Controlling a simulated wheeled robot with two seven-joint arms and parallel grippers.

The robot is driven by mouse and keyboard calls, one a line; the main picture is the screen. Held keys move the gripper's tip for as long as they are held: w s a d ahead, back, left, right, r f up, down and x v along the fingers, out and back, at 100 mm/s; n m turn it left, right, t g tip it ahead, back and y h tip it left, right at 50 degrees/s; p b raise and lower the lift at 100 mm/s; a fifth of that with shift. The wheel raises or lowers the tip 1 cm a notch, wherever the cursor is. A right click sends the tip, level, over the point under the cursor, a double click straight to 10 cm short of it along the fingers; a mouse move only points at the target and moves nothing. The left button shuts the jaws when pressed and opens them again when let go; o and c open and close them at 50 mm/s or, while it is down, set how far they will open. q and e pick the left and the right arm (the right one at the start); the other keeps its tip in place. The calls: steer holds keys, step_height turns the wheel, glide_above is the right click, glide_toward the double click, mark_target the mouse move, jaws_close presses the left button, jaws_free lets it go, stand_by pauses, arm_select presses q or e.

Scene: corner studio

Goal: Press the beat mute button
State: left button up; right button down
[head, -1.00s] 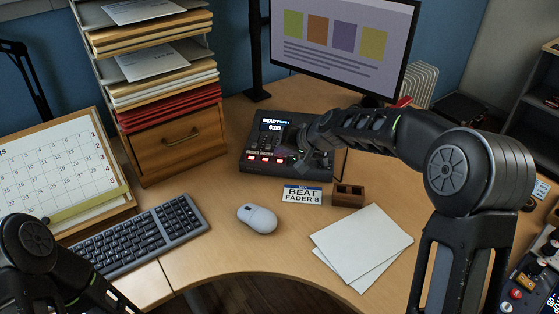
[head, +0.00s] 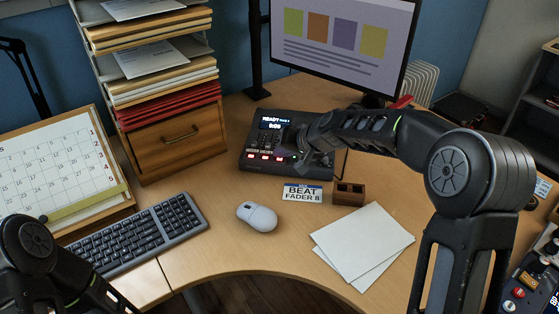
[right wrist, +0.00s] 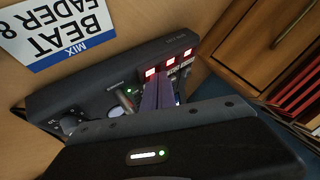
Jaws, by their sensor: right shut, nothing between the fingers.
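A dark mixer console (head: 262,172) with a lit display reading READY stands on the desk. Three lit red buttons show on its front in the head view, and also in the right wrist view (right wrist: 169,63). My right gripper (head: 302,163) is over the console's right part. In the right wrist view its shut, empty fingers (right wrist: 162,88) are close to the red button row; contact cannot be told. My left gripper is out of view.
A wooden drawer unit (head: 177,141) with trays stands left of the console. A small brown block (head: 349,194), white papers (head: 362,243), a mouse (head: 257,216) and a keyboard (head: 140,236) lie in front. A monitor (head: 342,42) stands behind. Bare desk surrounds the mouse.

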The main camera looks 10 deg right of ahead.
steer(key=shift+s+f+b, duration=0.1)
steer(key=shift+f+b, duration=0.35)
steer(key=shift+b, duration=0.05)
stand_by(0.6)
steer(key=shift+s+f, duration=0.15)
steer(key=shift+f, duration=0.15)
stand_by(0.4)
steer(key=shift+a+r+p, duration=0.1)
steer(key=shift+r+p, duration=0.25)
steer(key=shift+r, duration=0.4)
steer(key=shift+w+r, duration=0.1)
steer(key=shift+w, duration=0.1)
steer(key=shift+r, duration=0.15)
step_height(320, 180, up, 6)
steer(key=p, duration=0.5)
